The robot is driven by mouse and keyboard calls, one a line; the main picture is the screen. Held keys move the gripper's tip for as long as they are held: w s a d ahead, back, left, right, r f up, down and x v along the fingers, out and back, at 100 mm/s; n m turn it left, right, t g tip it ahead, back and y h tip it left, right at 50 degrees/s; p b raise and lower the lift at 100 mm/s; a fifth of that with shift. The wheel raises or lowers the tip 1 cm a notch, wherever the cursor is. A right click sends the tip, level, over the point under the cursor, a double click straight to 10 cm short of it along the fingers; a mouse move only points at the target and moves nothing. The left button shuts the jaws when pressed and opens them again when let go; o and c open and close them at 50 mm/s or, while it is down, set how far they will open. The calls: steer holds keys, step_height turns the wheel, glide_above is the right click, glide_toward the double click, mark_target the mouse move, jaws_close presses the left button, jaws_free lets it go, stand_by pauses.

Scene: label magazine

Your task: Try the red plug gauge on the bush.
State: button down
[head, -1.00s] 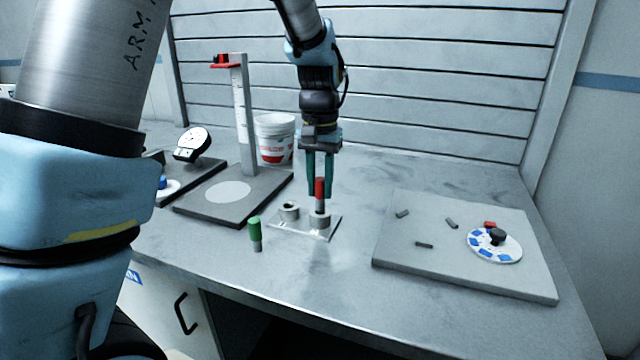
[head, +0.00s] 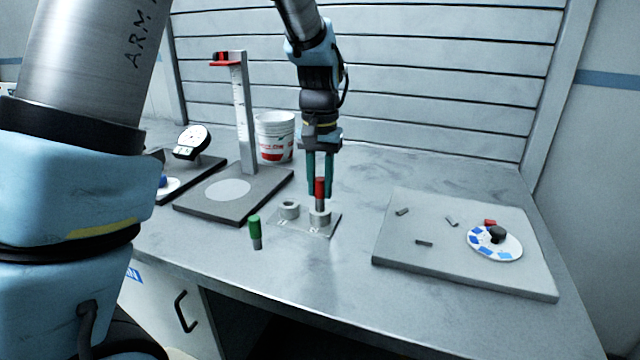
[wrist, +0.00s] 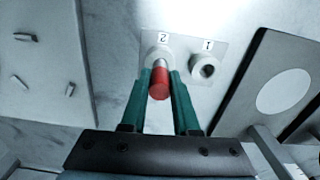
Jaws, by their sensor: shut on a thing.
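The red plug gauge (head: 320,188) is upright between the fingers of my gripper (head: 319,190), which is shut on its red handle. Its grey lower end is at the right-hand bush (head: 320,217) on a small plate (head: 304,230). In the wrist view the gauge (wrist: 159,84) lines up with the bush by the label 2 (wrist: 163,39). I cannot tell how far its tip is in the bore. The other bush (head: 289,209), by the label 1 in the wrist view (wrist: 206,66), is empty. The green plug gauge (head: 255,232) stands left of the plate.
A height stand (head: 243,120) on a dark base and a dial gauge (head: 192,142) are at the left. A white bucket (head: 275,138) stands behind. A grey board (head: 450,270) with small grey pieces and a blue-and-white disc (head: 495,250) is at the right. The front of the bench is clear.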

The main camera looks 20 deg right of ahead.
mark_target(320, 178)
steer(key=shift+f, duration=0.3)
stand_by(1.5)
steer(key=shift+r, duration=0.1)
steer(key=shift+r+p, duration=2.1)
steer(key=shift+r, duration=0.4)
